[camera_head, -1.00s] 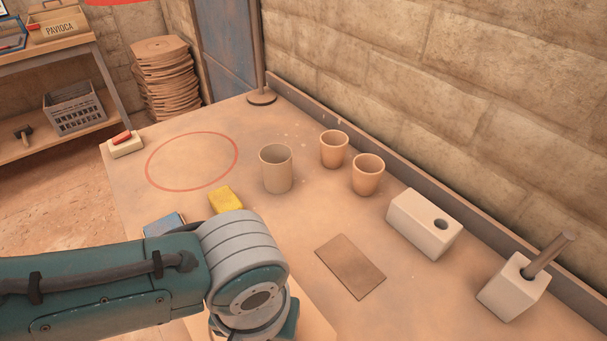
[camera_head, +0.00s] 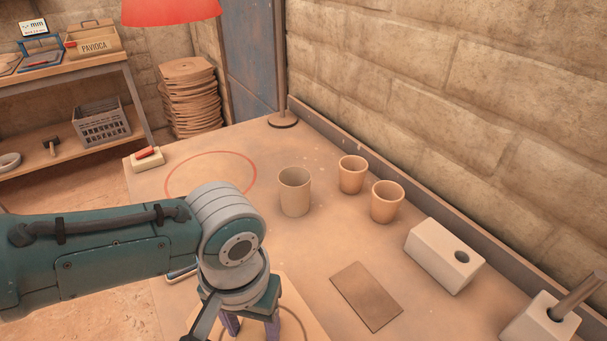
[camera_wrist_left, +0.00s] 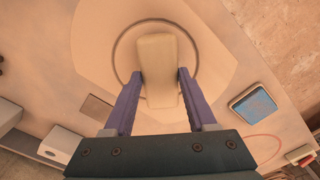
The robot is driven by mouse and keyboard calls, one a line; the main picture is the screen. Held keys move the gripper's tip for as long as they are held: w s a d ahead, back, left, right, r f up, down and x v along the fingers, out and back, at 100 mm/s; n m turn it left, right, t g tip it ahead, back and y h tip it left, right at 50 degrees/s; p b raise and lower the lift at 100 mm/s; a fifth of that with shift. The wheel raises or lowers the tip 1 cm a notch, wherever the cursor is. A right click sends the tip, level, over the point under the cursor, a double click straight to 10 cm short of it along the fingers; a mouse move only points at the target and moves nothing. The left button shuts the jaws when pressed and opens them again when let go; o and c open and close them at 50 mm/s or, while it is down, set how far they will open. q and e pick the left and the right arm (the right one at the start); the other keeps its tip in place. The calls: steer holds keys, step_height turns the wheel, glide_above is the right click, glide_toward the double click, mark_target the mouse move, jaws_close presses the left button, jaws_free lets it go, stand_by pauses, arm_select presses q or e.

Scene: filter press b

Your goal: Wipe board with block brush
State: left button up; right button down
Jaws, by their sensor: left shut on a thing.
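My left gripper (camera_head: 250,326) hangs over the pale board (camera_head: 312,322) at the near edge of the table. In the left wrist view the gripper (camera_wrist_left: 156,75) is shut on a beige block brush (camera_wrist_left: 158,58), held between its two purple fingers. The brush lies over the dark ring drawn on the board (camera_wrist_left: 215,45). I cannot tell whether its underside touches the board. In the head view my arm hides the brush and part of the board. My right gripper is in neither view.
Grey cup (camera_head: 294,192) and two orange cups (camera_head: 352,174) (camera_head: 387,201) stand at the back. A brown plate (camera_head: 366,296), a white holed block (camera_head: 445,256) and a holder with a rod (camera_head: 541,320) are right. A blue-topped pad (camera_wrist_left: 254,106) lies beside the board.

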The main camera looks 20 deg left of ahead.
arm_select(q)
steer(key=shift+w+a+f+b, duration=0.1)
steer(key=shift+w+a+b, duration=0.2)
steer(key=shift+w+a, duration=0.3)
steer(key=shift+w+a+f+b, duration=0.1)
steer(key=shift+w+a+b, duration=0.25)
steer(key=shift+a, duration=0.4)
steer(key=shift+r+p, duration=0.25)
steer(key=shift+p, duration=0.15)
steer(key=shift+s+d+r+p, duration=0.15)
steer(key=shift+s+d+p, duration=0.8)
steer(key=shift+d, duration=0.25)
steer(key=shift+s+d+p, duration=0.4)
steer(key=shift+s+d, duration=0.15)
steer(key=shift+d, duration=0.25)
steer(key=shift+s+d+p, duration=0.35)
steer(key=shift+s+d, duration=0.2)
steer(key=shift+d, duration=0.2)
steer(key=shift+s+d+f+p, duration=0.15)
steer(key=shift+s+d+p, duration=0.05)
steer(key=shift+s+d, duration=0.35)
steer(key=shift+s+d+f+p, duration=0.2)
steer(key=shift+s+d, duration=0.25)
steer(key=shift+d, duration=0.2)
steer(key=shift+s+d+f, duration=0.1)
steer(key=shift+s+d, duration=0.25)
steer(key=shift+s+d+r+p, duration=0.1)
steer(key=shift+r+p, duration=0.5)
step_height(320, 180, up, 5)
steer(key=p, duration=0.5)
